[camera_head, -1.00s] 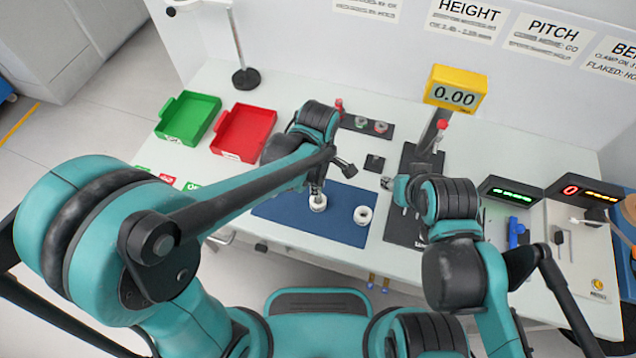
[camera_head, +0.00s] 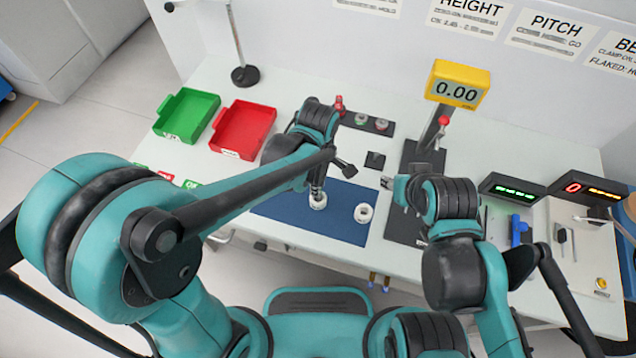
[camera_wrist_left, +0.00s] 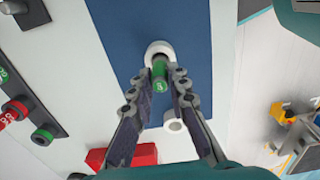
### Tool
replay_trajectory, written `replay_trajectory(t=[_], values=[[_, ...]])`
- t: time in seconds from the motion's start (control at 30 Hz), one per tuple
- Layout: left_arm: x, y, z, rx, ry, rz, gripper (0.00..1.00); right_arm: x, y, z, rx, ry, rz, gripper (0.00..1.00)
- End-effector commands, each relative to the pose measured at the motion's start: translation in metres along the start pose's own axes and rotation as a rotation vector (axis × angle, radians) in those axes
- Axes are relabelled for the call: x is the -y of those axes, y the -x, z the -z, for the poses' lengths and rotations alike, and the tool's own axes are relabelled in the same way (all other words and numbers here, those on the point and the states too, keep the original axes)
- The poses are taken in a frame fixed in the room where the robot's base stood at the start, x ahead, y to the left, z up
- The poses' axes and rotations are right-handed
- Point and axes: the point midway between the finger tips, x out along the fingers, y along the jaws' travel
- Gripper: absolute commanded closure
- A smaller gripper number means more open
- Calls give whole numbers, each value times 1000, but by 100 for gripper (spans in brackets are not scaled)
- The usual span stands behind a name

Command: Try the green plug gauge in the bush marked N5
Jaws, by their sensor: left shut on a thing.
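My left gripper (camera_head: 317,188) is shut on the green plug gauge (camera_wrist_left: 160,72), held between its two fingertips (camera_wrist_left: 162,90) in the left wrist view. The gauge's far end is at the mouth of a white ring-shaped bush (camera_wrist_left: 158,48); how far it sits inside I cannot tell. The same bush (camera_head: 318,203) stands on the blue mat (camera_head: 283,208) right under the gripper in the head view. A second white bush (camera_head: 363,213) stands to its right, apart from the gripper. No bush marking is readable. My right gripper (camera_head: 387,183) is near the height gauge, its jaws unclear.
A black rack (camera_head: 382,127) with red and green gauges lies behind the mat. A green tray (camera_head: 187,115) and a red tray (camera_head: 241,130) are at the back left. The yellow 0.00 display (camera_head: 458,84) stands on a post at the right.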

Motion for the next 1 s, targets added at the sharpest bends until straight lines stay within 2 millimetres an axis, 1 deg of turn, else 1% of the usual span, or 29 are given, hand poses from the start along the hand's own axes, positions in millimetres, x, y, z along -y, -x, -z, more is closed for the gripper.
replay_trajectory(t=[1.0], values=[[0, -16, 0, 0, 0, 0, 100, 0, -11, -8, 0, 0, 0, 60]])
